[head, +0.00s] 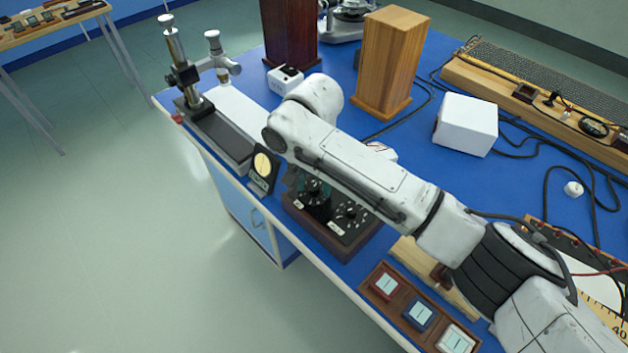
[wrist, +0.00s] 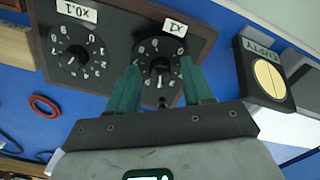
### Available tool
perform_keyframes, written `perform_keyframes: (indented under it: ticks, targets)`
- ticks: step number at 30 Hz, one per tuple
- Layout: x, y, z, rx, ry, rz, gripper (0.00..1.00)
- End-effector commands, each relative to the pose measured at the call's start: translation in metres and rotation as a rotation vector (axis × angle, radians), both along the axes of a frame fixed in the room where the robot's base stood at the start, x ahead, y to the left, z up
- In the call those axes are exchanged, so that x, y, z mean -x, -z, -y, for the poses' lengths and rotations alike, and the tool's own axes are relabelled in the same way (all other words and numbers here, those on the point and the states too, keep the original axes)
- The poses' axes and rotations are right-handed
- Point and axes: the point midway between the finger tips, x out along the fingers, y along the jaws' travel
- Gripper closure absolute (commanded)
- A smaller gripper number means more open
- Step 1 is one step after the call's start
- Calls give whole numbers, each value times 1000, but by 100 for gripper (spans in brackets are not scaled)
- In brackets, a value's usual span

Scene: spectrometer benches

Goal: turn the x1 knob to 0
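The black decade box (head: 336,229) with its wooden frame stands at the front edge of the blue bench, partly hidden by my arm. In the wrist view its x1 dial (wrist: 159,47) shows white numerals and an upside-down "X1" label. The dark x1 knob (wrist: 160,68) is at its middle; I cannot read its setting for certain. My gripper (wrist: 160,66) has its teal fingers apart, one on each side of the knob, with gaps visible. In the head view my gripper (head: 312,190) is over the box, mostly hidden by my arm.
The x0.1 dial (wrist: 75,52) is beside the x1 dial. A black "EMPTY" holder with a yellow disc (wrist: 266,76) stands close by on the other side. A red ring (wrist: 45,107) lies on the bench. A wooden tray (head: 405,307) of colored blocks is near the front edge.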

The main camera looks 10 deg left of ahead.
Motion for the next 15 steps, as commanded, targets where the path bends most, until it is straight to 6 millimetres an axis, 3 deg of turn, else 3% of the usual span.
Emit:
perform_keyframes:
  ticks: [2, 15]
  targets:
    - [0, 0, 0, 0, 0, 0, 58]
    - [0, 0, 0, 0, 0, 0, 100]
